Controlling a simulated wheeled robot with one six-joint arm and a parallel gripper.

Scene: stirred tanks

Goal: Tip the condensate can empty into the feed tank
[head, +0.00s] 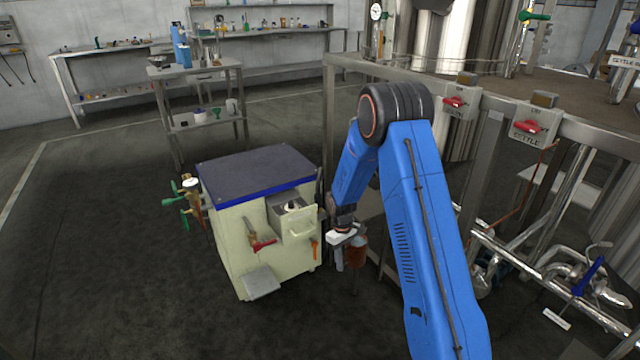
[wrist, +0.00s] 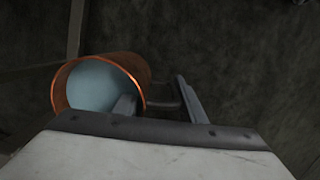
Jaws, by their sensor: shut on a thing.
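The condensate can is a copper-coloured can (head: 357,252) beside my gripper (head: 346,258) in the head view, low in front of the steel frame. In the wrist view the can (wrist: 138,70) shows its round open mouth, with pale blue liquid inside. My gripper's fingers (wrist: 156,92) are at the can's right side, shut on what looks like its handle. The can looks roughly upright and held above the floor. No label reading feed tank is legible, so I cannot tell which vessel it is; a large steel tank (head: 446,45) stands behind the frame.
A cream cabinet (head: 240,235) with a dark blue top stands close left of my gripper, with valves and a small open box (head: 292,217) on its front. The steel frame (head: 328,120), pipes and a blue-handled valve (head: 588,276) are at right. Floor at left is clear.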

